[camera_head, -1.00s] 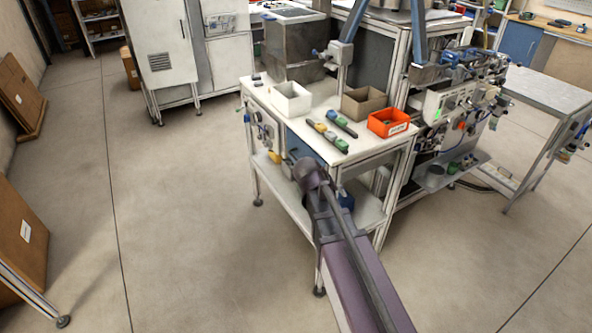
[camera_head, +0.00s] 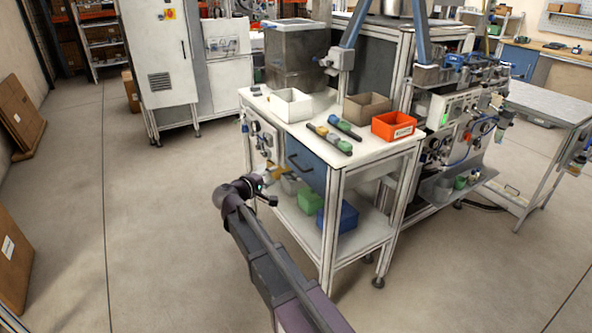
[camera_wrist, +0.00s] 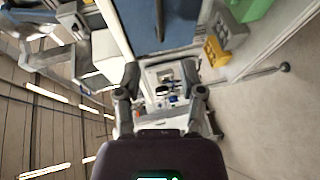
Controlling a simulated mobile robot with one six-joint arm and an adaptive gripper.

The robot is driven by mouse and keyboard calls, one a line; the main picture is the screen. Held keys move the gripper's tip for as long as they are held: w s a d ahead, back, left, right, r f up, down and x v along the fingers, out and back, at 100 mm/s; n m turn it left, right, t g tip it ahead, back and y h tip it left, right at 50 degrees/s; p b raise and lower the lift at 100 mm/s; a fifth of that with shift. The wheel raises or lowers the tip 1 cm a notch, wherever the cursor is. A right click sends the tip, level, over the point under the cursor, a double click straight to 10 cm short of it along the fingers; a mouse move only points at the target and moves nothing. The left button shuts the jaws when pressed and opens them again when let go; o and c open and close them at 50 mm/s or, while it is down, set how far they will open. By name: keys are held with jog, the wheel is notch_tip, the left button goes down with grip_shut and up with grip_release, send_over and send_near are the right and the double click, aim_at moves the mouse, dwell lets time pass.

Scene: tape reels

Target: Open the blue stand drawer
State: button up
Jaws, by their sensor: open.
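The blue drawer (camera_head: 313,172) is set under the white top of the stand, and its front looks flush with the frame. A dark bar handle (camera_head: 299,163) is on the drawer front. In the wrist view the blue front (camera_wrist: 185,22) fills the top middle, with the dark handle (camera_wrist: 159,22) running up and down. My gripper (camera_head: 272,187) is in front of the stand, left of the drawer and a little below the handle in the head view. In the wrist view my gripper (camera_wrist: 160,82) is open and empty, its fingers apart from the handle.
On the stand's top are a white bin (camera_head: 289,104), a brown bin (camera_head: 366,106), an orange bin (camera_head: 393,127) and several tools. Green (camera_head: 311,201) and blue (camera_head: 347,217) bins sit on the lower shelf.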

aim_at(295, 165)
jog(key=shift+d, duration=0.1)
jog(key=b+x, duration=0.2)
jog(key=x, duration=1.1)
jog(key=shift+w+d+f+b, duration=0.1)
jog(key=shift+w+d+b, duration=0.05)
jog(key=shift+w+b, duration=0.15)
grip_shut()
